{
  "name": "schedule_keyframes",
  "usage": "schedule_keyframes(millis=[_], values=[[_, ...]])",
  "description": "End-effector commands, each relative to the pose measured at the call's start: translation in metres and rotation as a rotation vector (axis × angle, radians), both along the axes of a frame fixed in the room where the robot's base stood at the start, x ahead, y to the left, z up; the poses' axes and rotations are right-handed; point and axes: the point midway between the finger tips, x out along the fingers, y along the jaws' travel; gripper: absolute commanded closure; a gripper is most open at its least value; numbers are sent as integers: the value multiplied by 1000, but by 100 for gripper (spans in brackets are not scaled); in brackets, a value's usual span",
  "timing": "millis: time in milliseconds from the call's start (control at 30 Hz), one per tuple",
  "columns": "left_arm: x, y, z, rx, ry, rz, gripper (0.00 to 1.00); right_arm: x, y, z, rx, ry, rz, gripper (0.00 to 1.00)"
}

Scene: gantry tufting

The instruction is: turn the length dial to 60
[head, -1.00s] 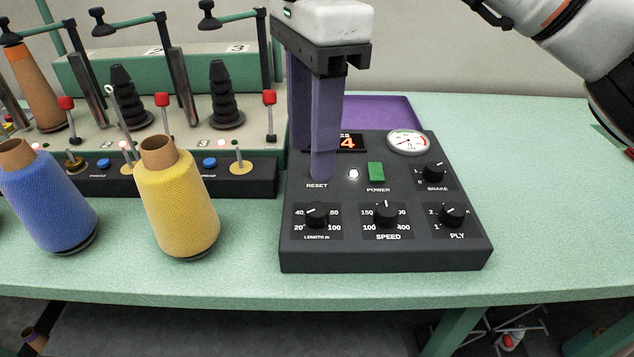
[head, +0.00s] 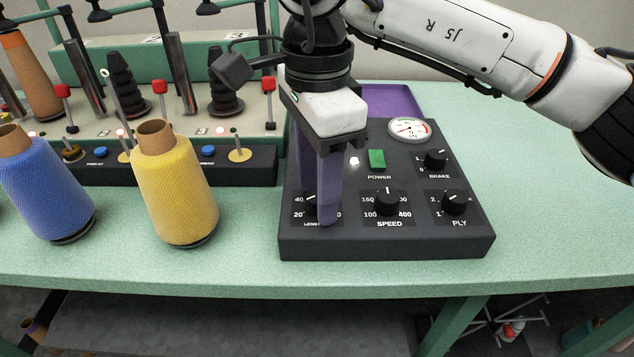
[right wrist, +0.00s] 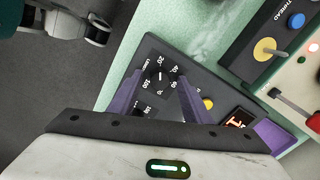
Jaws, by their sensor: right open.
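The length dial (head: 311,203) is a black knob at the front left of the dark control panel (head: 400,247). My right gripper (head: 317,218) is open and points down, its purple fingers at the dial and partly hiding it in the head view. In the right wrist view the dial (right wrist: 157,78) shows between the two spread fingers (right wrist: 160,100), with numbers around it. I cannot clearly read its pointer, nor tell whether the fingers touch it. My left gripper is not in view.
The speed dial (head: 388,201) is close to the right of the length dial, with the ply dial (head: 454,202) beyond. The green power button (head: 377,159) and brake dial (head: 436,158) are behind. A yellow yarn cone (head: 175,190) stands to the left.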

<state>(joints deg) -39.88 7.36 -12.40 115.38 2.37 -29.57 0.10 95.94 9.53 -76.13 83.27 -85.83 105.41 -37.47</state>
Motion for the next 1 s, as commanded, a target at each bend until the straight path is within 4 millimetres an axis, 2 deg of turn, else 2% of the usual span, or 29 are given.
schedule_keyframes(millis=[67,300,333,667,1000], values=[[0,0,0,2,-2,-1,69,0,0,0,0,0,0,56],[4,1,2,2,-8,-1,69,0,0,0,0,0,0,94],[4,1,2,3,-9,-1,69,0,0,0,0,0,0,97],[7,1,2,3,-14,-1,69,0,0,0,1,1,-49,97],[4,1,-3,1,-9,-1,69,0,0,0,0,0,-288,97]])
